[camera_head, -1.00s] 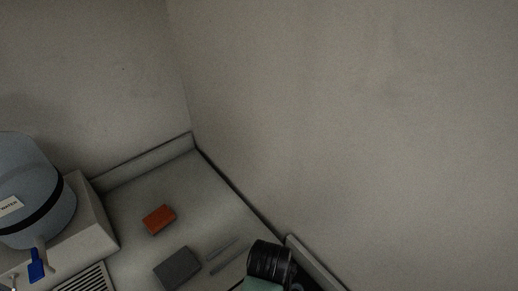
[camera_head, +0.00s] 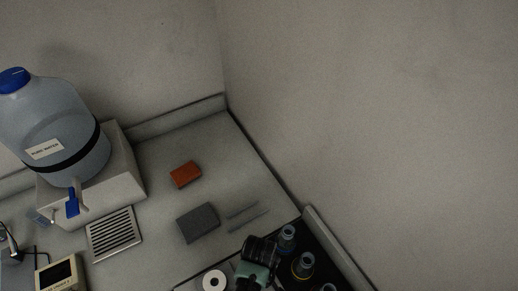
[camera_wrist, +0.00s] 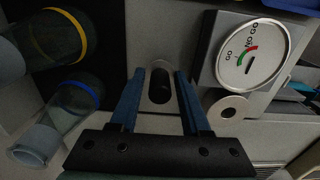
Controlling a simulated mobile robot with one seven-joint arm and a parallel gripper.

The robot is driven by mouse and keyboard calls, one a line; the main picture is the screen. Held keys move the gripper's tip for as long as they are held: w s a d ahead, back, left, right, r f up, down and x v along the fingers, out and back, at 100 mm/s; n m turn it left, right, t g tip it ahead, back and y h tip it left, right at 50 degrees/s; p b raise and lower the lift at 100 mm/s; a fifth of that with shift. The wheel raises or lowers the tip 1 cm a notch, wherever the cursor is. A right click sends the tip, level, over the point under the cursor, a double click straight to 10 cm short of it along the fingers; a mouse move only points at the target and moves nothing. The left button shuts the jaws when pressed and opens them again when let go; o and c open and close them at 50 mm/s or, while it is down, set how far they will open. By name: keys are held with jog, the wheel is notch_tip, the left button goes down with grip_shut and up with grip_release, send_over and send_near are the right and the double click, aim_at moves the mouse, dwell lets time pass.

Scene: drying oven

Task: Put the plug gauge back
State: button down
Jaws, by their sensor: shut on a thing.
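My gripper (camera_wrist: 160,78) shows in the wrist view with its two blue fingers pointing away from me, closed on a small part. That part, which I take to be the plug gauge (camera_wrist: 161,86), is a dark piece seen nearly end-on against a pale rounded shape between the fingertips. Its full length is hidden, and I cannot tell whether it touches what lies beyond. To the right is a grey plate with a white oval "GO / NO GO" dial (camera_wrist: 252,55). In the head view my gripper is at the bottom middle, its fingertips hidden by my wrist.
A white ring (camera_wrist: 229,109) lies beside the dial plate; it also shows in the head view (camera_head: 214,282). Bottles with blue (camera_head: 286,237) and yellow (camera_head: 303,265) bands stand close right of my wrist. A grey block (camera_head: 198,222), orange block (camera_head: 185,174) and water jug (camera_head: 62,130) are farther back.

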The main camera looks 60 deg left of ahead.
jog(key=shift+f, duration=0.2)
jog(key=shift+f, duration=0.1)
jog(key=shift+c, duration=1.8)
grip_release()
notch_tip(320, 180, up, 12)
jog(key=shift+r, duration=0.2)
